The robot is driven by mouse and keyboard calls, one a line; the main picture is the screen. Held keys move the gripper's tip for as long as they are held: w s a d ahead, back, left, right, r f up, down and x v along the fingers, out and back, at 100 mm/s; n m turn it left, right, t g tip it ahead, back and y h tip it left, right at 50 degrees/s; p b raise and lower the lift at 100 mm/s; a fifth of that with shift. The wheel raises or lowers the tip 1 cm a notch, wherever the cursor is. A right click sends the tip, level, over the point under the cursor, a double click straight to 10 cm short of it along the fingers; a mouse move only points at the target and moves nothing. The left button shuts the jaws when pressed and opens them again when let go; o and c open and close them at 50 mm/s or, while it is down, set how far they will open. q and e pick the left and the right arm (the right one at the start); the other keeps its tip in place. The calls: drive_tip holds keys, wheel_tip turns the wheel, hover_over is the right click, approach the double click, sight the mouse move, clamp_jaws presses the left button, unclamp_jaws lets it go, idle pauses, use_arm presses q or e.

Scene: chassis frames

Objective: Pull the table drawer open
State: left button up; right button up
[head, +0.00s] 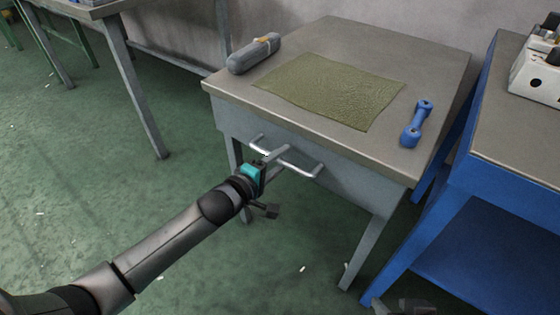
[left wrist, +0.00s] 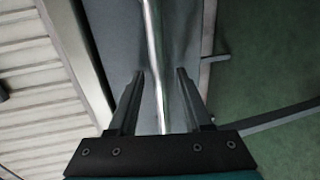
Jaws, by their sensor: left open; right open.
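The grey table (head: 440,60) has a drawer front (head: 345,178) below its top; it looks flush with the table, with no gap visible. A silver bar handle (head: 300,164) runs across the front. My left gripper (head: 276,157) is at the middle of the handle. In the left wrist view its two fingers (left wrist: 160,76) are open, one on each side of the handle bar (left wrist: 153,45), with space beside the bar. My right gripper (head: 405,306) shows only partly at the bottom edge, far from the handle.
On the tabletop lie a green cloth (head: 330,88), a grey case (head: 254,54) and a blue dumbbell (head: 416,124). A blue workbench (head: 500,190) stands close on the right. The green floor (head: 80,190) in front of the drawer is largely clear.

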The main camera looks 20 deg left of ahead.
use_arm(q)
drive_tip(key=shift+c, duration=0.4)
clamp_jaws()
idle(1.0)
